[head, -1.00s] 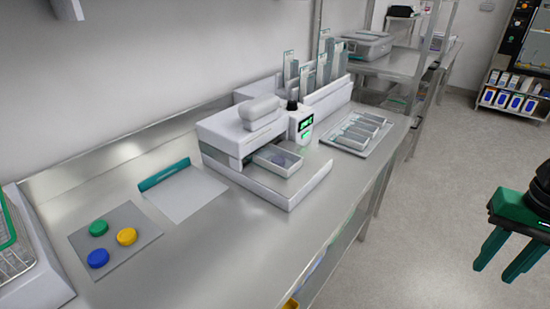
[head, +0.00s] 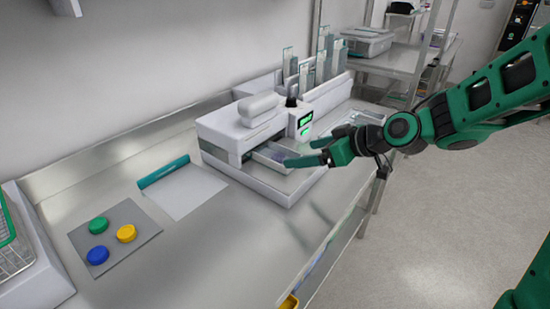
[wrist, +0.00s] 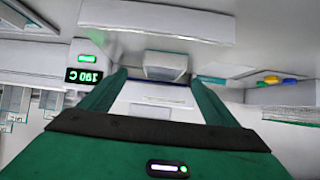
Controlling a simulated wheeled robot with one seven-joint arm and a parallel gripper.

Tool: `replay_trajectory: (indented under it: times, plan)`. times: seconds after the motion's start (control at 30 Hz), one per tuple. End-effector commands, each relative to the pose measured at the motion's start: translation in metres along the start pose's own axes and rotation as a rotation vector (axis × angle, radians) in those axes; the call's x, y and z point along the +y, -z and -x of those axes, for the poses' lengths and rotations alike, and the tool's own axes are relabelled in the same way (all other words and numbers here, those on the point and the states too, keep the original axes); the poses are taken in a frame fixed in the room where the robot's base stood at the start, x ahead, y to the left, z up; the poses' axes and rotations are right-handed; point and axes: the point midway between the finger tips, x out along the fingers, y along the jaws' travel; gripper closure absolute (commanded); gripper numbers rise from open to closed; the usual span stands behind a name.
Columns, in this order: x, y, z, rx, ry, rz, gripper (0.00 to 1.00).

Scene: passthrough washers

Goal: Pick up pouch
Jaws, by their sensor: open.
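The sealing machine (head: 245,135) stands on the steel counter with a shallow white tray (head: 268,160) at its front. A pale, bluish flat item, possibly the pouch, lies in that tray; its outline is hard to make out. My gripper (head: 298,153) reaches in from the right, its two green fingers open and empty beside the tray. In the wrist view the open fingers (wrist: 157,78) point at the machine, with the pale tray front (wrist: 150,95) between them. I cannot tell whether they touch anything.
A white sheet with a teal edge (head: 190,192) lies left of the machine. A grey mat (head: 85,235) holds green, yellow and blue discs. Upright holders (head: 325,70) stand behind the machine. A wire basket (head: 12,245) is at far left.

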Motion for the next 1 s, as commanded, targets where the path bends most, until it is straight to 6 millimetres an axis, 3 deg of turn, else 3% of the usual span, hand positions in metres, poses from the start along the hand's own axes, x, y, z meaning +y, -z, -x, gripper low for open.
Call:
replay_trajectory:
  times: [0.2, 0.4, 0.67, 1.0]
  plan:
    - [-0.011, 0.02, -0.024, 0.073, 0.03, 0.026, 0.17]
    - [-0.01, 0.021, -0.053, 0.073, 0.027, 0.025, 0.17]
    - [-0.009, 0.022, -0.071, 0.072, 0.024, 0.025, 0.17]
    - [-0.007, 0.026, -0.113, 0.071, 0.024, 0.025, 0.17]
